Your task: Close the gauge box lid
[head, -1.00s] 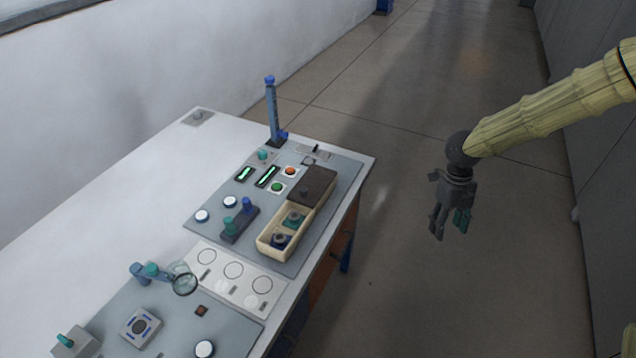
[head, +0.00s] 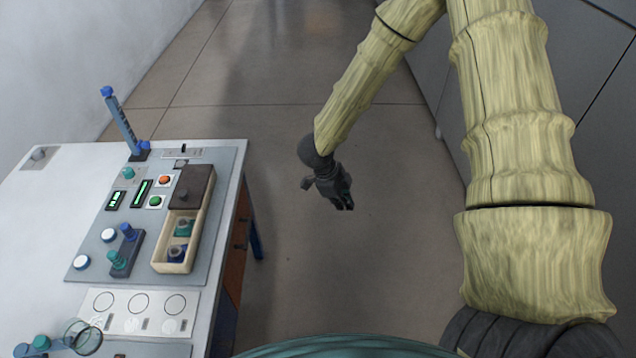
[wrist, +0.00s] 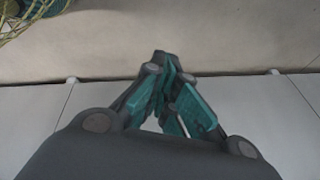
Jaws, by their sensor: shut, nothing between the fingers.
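The gauge box (head: 199,232) is a cream, narrow open-topped box on the grey panel near the table's right edge in the head view. Its dark brown lid (head: 192,187), with a small knob, covers the far part. The near part is open and shows a teal-topped gauge (head: 183,227) and a dark blue one (head: 177,252) inside. My gripper (head: 345,203) is to the right of the table, over the floor, apart from the box. In the wrist view its fingers (wrist: 165,75) come together, shut and empty.
The panel (head: 90,262) also carries an orange button (head: 164,181), a green button (head: 155,202), lit displays, levers and white buttons. A tall blue post (head: 121,122) stands at the panel's far left. A magnifier (head: 82,337) is at the near end. Floor right of the table is clear.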

